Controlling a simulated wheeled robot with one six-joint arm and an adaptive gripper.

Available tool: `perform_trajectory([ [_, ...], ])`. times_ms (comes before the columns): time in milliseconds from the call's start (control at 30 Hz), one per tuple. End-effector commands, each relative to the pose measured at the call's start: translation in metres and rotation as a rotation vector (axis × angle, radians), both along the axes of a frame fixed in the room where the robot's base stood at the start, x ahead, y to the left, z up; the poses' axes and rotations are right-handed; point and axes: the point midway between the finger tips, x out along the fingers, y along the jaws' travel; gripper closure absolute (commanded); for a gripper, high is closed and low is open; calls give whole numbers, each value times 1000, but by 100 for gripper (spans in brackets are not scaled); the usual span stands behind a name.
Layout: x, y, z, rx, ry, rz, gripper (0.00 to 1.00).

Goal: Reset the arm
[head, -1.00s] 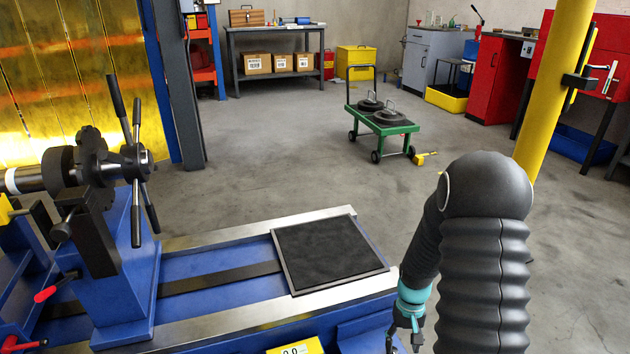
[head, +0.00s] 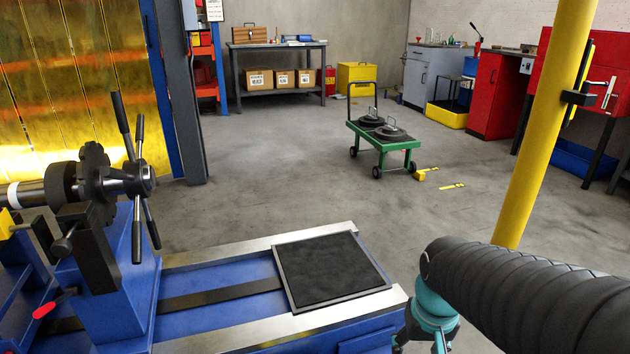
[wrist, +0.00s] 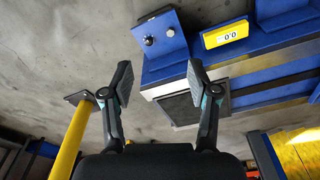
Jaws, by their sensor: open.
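My arm in its black ribbed sleeve with a teal joint shows at the lower right of the head view. My gripper shows in the wrist view (wrist: 157,88). Its two fingers are spread apart with nothing between them, so it is open and empty. In the head view the fingers are mostly cut off at the bottom edge. Beyond the fingers, the wrist view shows the concrete floor and part of the blue machine bed (wrist: 175,65). The same blue bed (head: 220,295) lies at the lower left and middle of the head view.
A black mat in a grey frame (head: 330,268) lies on the bed. A yellow post (head: 545,120) stands close behind my arm. A yellow display (wrist: 226,34) is on the bed's side. A green cart (head: 385,142) with black discs stands farther back. Open floor lies between.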

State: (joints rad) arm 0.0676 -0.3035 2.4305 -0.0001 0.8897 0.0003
Motion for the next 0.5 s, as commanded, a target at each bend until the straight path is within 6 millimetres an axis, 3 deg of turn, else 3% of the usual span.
perform_trajectory([
  [200, -29, 9, 38, -8, -153, 28, 40],
  [500, -50, 17, 80, -13, -337, 57, 40],
])
